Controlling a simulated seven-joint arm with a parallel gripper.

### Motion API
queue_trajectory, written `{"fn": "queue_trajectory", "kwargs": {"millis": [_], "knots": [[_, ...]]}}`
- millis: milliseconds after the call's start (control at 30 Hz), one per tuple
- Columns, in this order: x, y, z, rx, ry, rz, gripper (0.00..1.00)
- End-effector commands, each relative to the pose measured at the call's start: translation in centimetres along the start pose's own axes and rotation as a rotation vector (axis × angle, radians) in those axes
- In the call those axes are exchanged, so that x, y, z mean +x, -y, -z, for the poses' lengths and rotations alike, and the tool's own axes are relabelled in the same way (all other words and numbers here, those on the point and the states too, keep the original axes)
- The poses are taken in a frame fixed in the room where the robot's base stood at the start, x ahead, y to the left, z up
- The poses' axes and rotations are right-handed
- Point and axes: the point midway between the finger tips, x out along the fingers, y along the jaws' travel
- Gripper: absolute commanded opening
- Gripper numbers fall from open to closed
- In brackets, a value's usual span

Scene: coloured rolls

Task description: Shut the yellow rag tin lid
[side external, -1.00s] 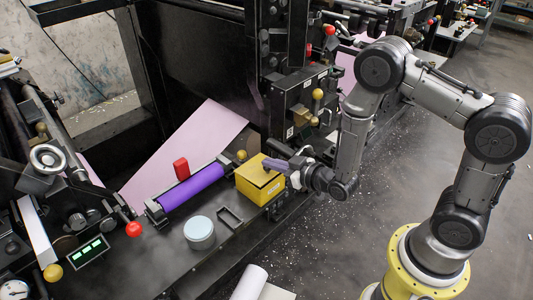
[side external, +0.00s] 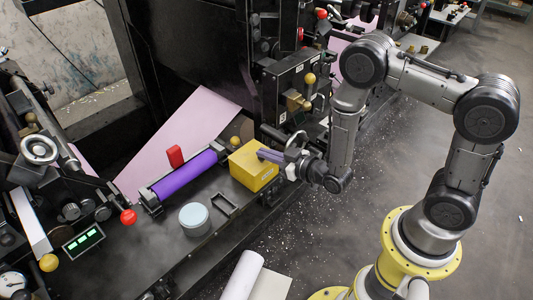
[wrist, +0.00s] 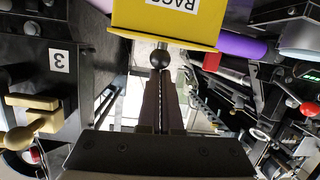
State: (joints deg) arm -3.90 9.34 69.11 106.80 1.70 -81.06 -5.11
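The yellow rag tin (side external: 252,174) stands on the dark machine bench beside the purple roll. Its yellow lid (side external: 248,151) appears to lie down across the top; I cannot tell if a small gap is left. In the wrist view the tin's "RAGS" face (wrist: 178,14) shows upside down. A lip (wrist: 200,40) runs along its edge, and a black knob (wrist: 160,58) on a short stem sticks out from it. My gripper (side external: 260,154) is at the tin's upper right edge. In the wrist view its fingers (wrist: 160,74) are together and empty, tips close to the knob; contact is unclear.
The purple roll (side external: 184,176) and a red block (side external: 175,156) are left of the tin. A pale blue round can (side external: 194,218) and a small black frame (side external: 223,204) stand in front. A machine box with a yellow ball lever (side external: 309,79) rises behind my gripper.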

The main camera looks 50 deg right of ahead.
Motion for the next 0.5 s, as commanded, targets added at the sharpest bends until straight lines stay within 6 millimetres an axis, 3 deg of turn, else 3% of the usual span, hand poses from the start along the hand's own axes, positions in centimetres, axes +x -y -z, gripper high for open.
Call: {"fn": "queue_trajectory", "kwargs": {"millis": [33,167,367,500], "knots": [[-0.8,0.1,-2.4,0.000,0.072,0.004,0.00],[-0.9,0.1,-2.2,0.000,0.070,0.003,0.00],[-1.3,0.1,0.0,-0.001,0.047,0.002,0.00],[-1.8,0.1,3.2,0.000,0.010,0.000,0.00]]}}
